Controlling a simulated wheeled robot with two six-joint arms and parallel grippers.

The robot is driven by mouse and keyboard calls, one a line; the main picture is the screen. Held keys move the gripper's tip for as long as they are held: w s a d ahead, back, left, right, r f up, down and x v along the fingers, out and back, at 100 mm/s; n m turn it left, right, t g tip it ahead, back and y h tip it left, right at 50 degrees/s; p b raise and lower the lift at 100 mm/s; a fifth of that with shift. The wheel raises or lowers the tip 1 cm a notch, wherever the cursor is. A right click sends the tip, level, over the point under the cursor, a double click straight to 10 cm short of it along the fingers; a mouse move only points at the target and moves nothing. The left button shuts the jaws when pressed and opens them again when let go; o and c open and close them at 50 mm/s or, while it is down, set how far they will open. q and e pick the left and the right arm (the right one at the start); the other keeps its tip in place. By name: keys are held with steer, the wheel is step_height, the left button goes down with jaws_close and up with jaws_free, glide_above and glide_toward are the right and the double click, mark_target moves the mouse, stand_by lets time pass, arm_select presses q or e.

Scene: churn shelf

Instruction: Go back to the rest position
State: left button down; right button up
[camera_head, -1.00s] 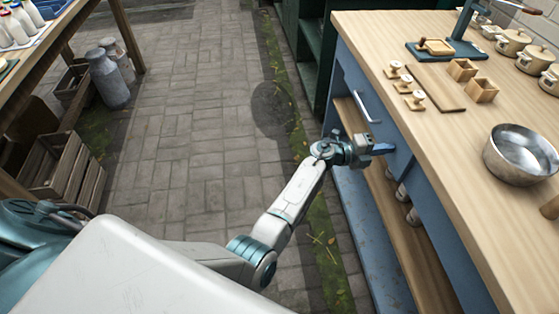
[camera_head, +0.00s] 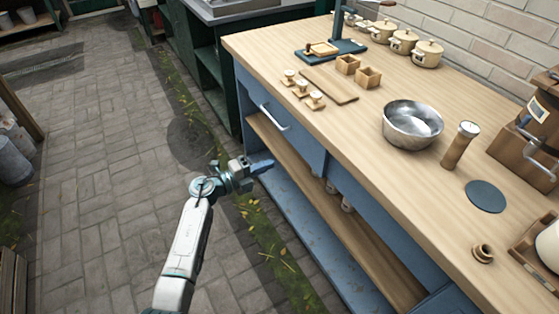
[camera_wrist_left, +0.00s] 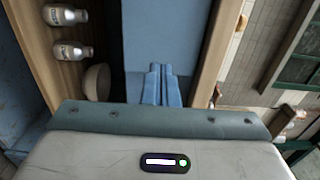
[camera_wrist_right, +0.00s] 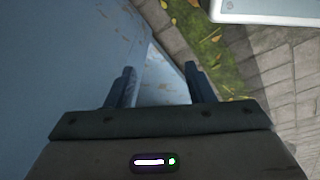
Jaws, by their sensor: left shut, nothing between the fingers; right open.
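My left gripper (camera_head: 260,164) is beside the front of the blue workbench (camera_head: 232,84), below its drawer handle, with nothing held. In the left wrist view its two blue fingers (camera_wrist_left: 160,84) are together in front of the blue panel. My right gripper (camera_wrist_right: 160,88) shows only in the right wrist view. Its fingers are apart and empty, over paving and close to a blue surface. The right arm is out of the head view.
On the benchtop stand a steel bowl (camera_head: 412,124), a wooden cylinder (camera_head: 459,146), wooden boxes (camera_head: 368,77) and cream pots (camera_head: 427,54). A lower wooden shelf (camera_head: 345,225) runs under the bench. Paved floor (camera_head: 100,200) at the left is clear. Milk cans (camera_head: 12,160) stand at far left.

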arm_select(q)
steer(key=s+a+f+n+t+y+p, duration=0.1)
steer(key=s+a+f+n+y, duration=0.5)
steer(key=f, duration=0.4)
steer(key=s+a+f+n+y+p, duration=0.1)
steer(key=s+a+f+n+y, duration=0.3)
steer(key=s+a+f+n, duration=0.4)
steer(key=s+a+f+n+t+y+p, duration=0.15)
steer(key=s+a+f+n+y, duration=0.35)
steer(key=f+n, duration=0.5)
steer(key=s+a+f+n+g, duration=0.1)
steer(key=s+f+g, duration=0.2)
steer(key=s, duration=0.8)
steer(key=s+a+f+n+g+p, duration=0.1)
steer(key=s+f+n+g, duration=0.1)
steer(key=s+f+g, duration=0.2)
steer(key=s+f+n+g, duration=0.1)
steer(key=s+f+g, duration=0.3)
steer(key=s, duration=1.4)
step_height(320, 180, down, 5)
steer(key=shift+a+r+n+y+p, duration=0.1)
steer(key=shift+a+n+y+p, duration=0.25)
steer(key=shift+a+n+y, duration=0.05)
arm_select(e)
steer(key=s+d+f, duration=0.1)
steer(key=s+f, duration=0.9)
steer(key=f, duration=0.1)
steer(key=shift+d+f, duration=0.15)
steer(key=shift+d, duration=0.2)
steer(key=shift+s, duration=0.1)
